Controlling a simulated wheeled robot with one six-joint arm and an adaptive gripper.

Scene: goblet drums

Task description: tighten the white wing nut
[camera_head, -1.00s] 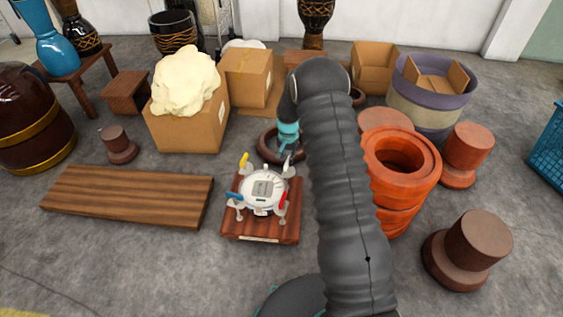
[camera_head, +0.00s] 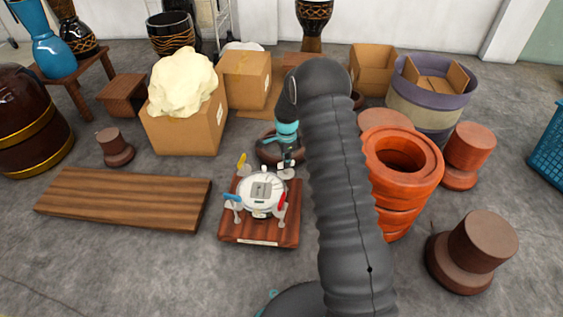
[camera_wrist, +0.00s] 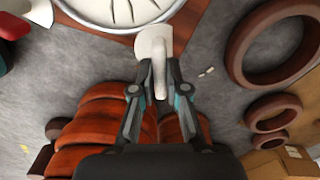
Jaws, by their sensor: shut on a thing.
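The small goblet drum (camera_head: 262,192) has a white round head and stands on a square wooden board (camera_head: 260,233). Yellow (camera_head: 242,160), blue (camera_head: 232,197) and red (camera_head: 282,200) wing nuts show around its rim. The white wing nut (camera_head: 286,174) is at its back right, partly hidden by my gripper (camera_head: 287,163). In the wrist view my gripper (camera_wrist: 158,78) is shut on the white wing nut (camera_wrist: 155,42), with a finger on each side of its upright part. The drum's rim (camera_wrist: 120,28) is beside it; the thread below is hidden.
Orange stacked rings (camera_head: 402,180) stand to the right, behind my arm. A low wooden plank platform (camera_head: 125,198) lies to the left, with bare floor in front of it.

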